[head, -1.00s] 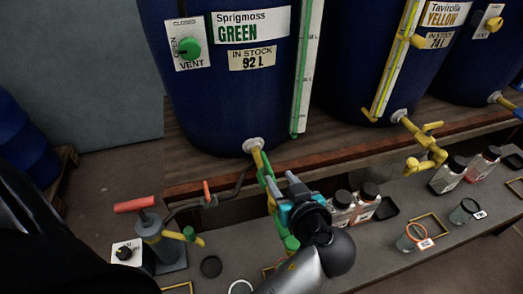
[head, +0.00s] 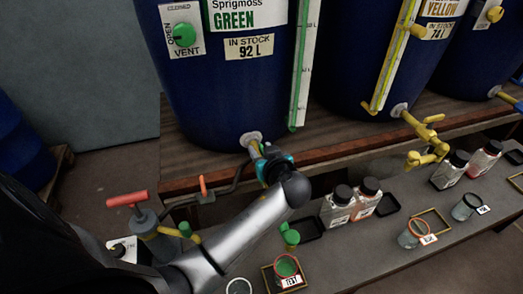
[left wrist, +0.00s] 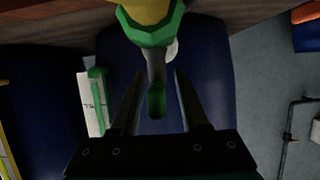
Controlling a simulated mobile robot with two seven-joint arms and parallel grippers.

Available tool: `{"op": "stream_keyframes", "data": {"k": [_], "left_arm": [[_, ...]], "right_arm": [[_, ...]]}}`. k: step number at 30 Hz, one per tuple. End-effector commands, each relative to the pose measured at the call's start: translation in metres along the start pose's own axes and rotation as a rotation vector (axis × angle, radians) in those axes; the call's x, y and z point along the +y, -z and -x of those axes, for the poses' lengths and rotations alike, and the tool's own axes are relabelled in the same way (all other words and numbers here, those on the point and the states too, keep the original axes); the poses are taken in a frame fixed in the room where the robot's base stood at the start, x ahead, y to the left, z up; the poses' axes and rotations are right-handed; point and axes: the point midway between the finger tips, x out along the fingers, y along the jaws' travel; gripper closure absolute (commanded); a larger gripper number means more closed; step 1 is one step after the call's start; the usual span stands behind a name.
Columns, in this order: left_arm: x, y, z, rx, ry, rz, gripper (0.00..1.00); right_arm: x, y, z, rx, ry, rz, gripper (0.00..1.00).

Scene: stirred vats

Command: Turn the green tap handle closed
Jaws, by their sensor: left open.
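The green tap sits low on the front of the blue Sprigmoss GREEN vat (head: 225,95). Its yellow stem (head: 254,148) shows in the head view, and my left gripper (head: 268,158) covers most of the rest. In the left wrist view, the green tap handle (left wrist: 157,98) points down between my two open fingers (left wrist: 157,95). A gap shows on each side of it, and it is not gripped. The green and yellow tap body (left wrist: 150,22) is above it. My right gripper is not in view.
A cup with green contents (head: 287,267) stands on the grey bench below. Dark-capped bottles (head: 338,207) stand to its right, and a red-handled pump (head: 145,225) to the left. A yellow tap (head: 428,150) is on the neighbouring vat.

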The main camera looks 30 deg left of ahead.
Motion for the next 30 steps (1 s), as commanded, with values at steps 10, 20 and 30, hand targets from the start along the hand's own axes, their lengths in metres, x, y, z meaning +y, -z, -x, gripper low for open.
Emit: {"op": "stream_keyframes", "data": {"k": [10, 20, 30], "left_arm": [[-0.0001, 0.0003, -0.0003, 0.0, 0.0, 0.0, 0.67], [-0.0001, 0.0, 0.0, 0.0, 0.0, 0.0, 1.0], [0.0, -0.0002, 0.0001, -0.001, 0.0, 0.0, 1.0]], "right_arm": [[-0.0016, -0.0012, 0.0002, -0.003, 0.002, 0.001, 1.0], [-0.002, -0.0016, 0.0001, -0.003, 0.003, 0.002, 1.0], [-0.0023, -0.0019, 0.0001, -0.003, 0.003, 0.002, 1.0]]}}
